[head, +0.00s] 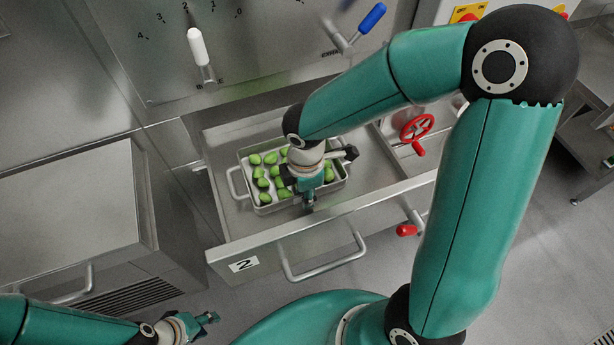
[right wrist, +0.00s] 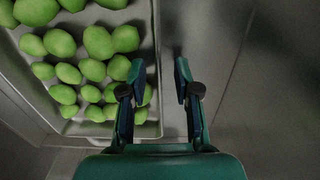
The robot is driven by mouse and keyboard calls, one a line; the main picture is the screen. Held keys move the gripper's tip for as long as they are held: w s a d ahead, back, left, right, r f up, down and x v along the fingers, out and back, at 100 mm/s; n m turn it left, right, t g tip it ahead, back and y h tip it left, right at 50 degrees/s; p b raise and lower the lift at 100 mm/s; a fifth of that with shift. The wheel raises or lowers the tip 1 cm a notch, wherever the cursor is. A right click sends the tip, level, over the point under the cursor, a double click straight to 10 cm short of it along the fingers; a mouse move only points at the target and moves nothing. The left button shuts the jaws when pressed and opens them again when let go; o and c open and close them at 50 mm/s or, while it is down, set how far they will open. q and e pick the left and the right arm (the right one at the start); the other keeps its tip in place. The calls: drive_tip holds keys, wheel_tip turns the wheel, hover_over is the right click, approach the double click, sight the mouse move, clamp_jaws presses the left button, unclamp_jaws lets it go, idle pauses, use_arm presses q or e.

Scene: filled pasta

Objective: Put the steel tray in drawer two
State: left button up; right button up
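The steel tray (head: 268,210), a shallow rectangular pan with side handles holding several green pasta pieces (head: 262,183), lies inside the pulled-out drawer two (head: 330,216), labelled "2". My right gripper (head: 309,203) is above the front right part of the tray. In the right wrist view its fingers (right wrist: 157,95) are apart, one over the tray's inside and one outside, with the tray rim (right wrist: 157,50) between them. No contact shows. My left gripper (head: 208,320) is at the bottom left of the head view, away from the drawer; its finger gap is too small to judge.
A drawer handle (head: 320,260) sticks out in front. A red handwheel (head: 417,128) and a red-tipped lever (head: 407,230) are to the right. A white-tipped lever (head: 198,47) and blue-tipped lever (head: 372,18) are on the panel above. A steel cabinet (head: 70,205) stands left.

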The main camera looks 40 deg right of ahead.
wheel_tip(320, 180, up, 12)
drive_tip(key=p, duration=0.1)
drive_tip(key=shift+s, duration=0.15)
drive_tip(key=shift+f, duration=0.1)
idle(0.4)
